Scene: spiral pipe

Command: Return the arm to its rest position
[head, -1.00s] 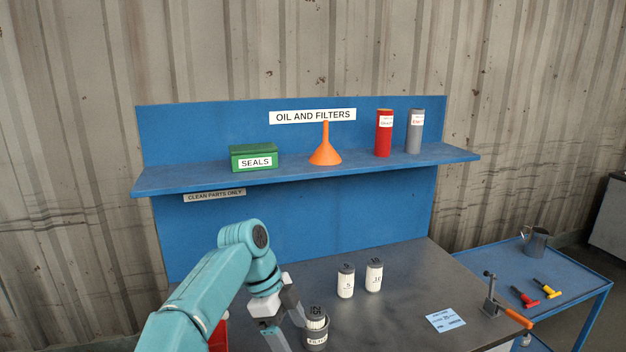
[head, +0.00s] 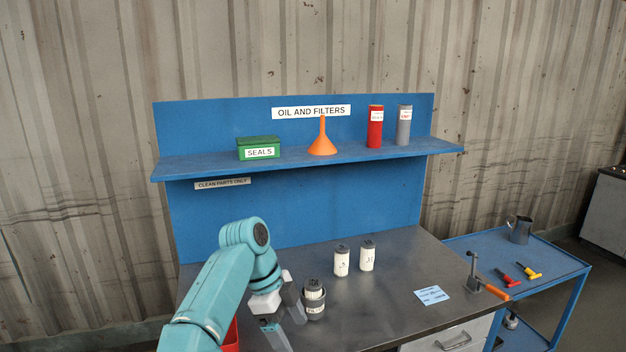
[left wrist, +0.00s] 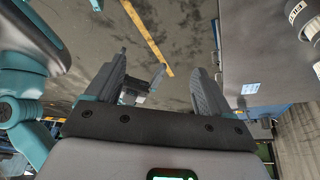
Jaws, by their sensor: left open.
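My left arm (head: 222,285) is teal and comes in from the bottom left in the head view. Its gripper (head: 285,316) is open and empty, just left of a white filter in a dark cup (head: 313,298) on the workbench. In the left wrist view the two fingers (left wrist: 157,85) are spread apart with nothing between them. A white cylinder (left wrist: 306,20) shows at the upper right there, apart from the fingers. My right gripper is in neither view.
Two white filters (head: 355,258) stand further back on the grey bench (head: 385,300). A red bin (head: 231,338) is partly hidden behind my arm. A blue shelf (head: 305,162) rises behind. A blue cart (head: 540,262) with tools stands at the right.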

